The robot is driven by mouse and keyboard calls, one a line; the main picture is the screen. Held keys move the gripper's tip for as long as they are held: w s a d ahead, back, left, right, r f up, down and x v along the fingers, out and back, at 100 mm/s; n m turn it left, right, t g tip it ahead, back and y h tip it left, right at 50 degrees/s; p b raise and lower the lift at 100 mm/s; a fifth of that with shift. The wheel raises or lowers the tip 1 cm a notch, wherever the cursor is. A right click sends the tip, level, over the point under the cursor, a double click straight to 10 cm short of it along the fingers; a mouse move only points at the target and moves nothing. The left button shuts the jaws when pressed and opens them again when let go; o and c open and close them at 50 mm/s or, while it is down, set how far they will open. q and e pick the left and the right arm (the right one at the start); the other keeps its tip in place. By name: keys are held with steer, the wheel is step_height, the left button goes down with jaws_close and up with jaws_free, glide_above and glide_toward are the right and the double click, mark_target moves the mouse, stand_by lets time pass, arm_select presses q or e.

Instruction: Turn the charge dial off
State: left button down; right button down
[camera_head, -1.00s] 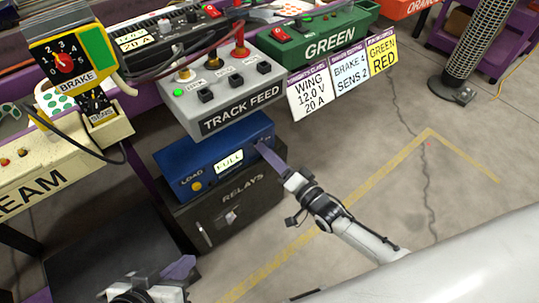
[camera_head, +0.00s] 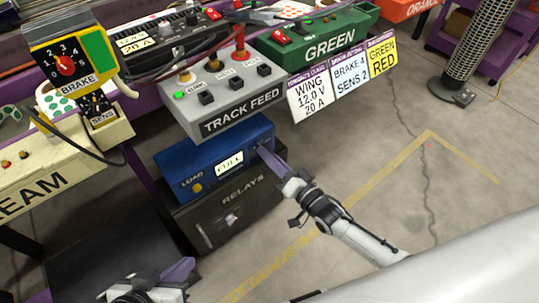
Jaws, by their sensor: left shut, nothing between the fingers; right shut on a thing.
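The blue box (camera_head: 180,165) stands on the dark relays case. Its lit display (camera_head: 229,162) reads "FULL", and "LOAD" with a yellow button is at its left. My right gripper (camera_head: 263,150) reaches the right end of the box's front with its purple fingers. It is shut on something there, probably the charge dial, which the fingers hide. I cannot read the dial's setting. My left gripper (camera_head: 182,267) is low at the bottom left, shut and empty, apart from the box.
The grey TRACK FEED box (camera_head: 222,100) with several switches overhangs the blue box. The dark RELAYS case (camera_head: 232,212) is below. The yellow BRAKE unit (camera_head: 72,62) and cream box (camera_head: 45,180) stand left. The floor at right is clear.

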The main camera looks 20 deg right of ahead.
arm_select(q)
steer(key=shift+a+r+p, duration=0.1)
steer(key=shift+a+p, duration=0.1)
steer(key=shift+p, duration=0.15)
arm_select(e)
steer(key=shift+n, duration=4.9)
steer(key=c, duration=1.6)
jaws_free()
